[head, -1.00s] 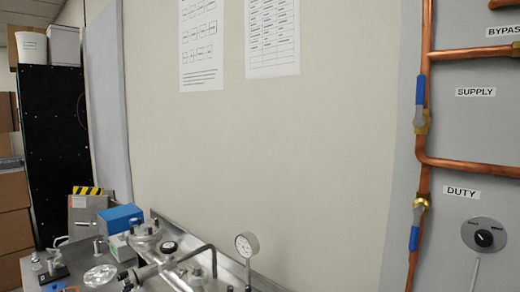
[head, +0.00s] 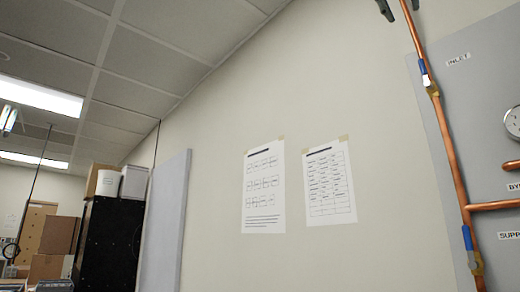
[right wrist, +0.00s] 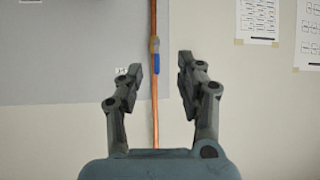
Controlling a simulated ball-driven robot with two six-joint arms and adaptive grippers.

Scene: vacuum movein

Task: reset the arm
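My right gripper (head: 399,7) shows only as dark fingertips at the top edge of the head view, near the copper pipe (head: 446,125). In the right wrist view my right gripper (right wrist: 170,67) has its two fingers spread apart with nothing held between them. The copper pipe (right wrist: 154,110) and a valve with a blue handle (right wrist: 157,69) appear beyond the fingers on the wall side. My left gripper and arm are not in view.
A grey panel (head: 490,110) carries the pipes, blue-handled valves (head: 468,239) and a gauge (head: 513,122) on the right. Two paper sheets (head: 264,187) hang on the bare wall. A black cabinet (head: 106,243) and boxes stand at left.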

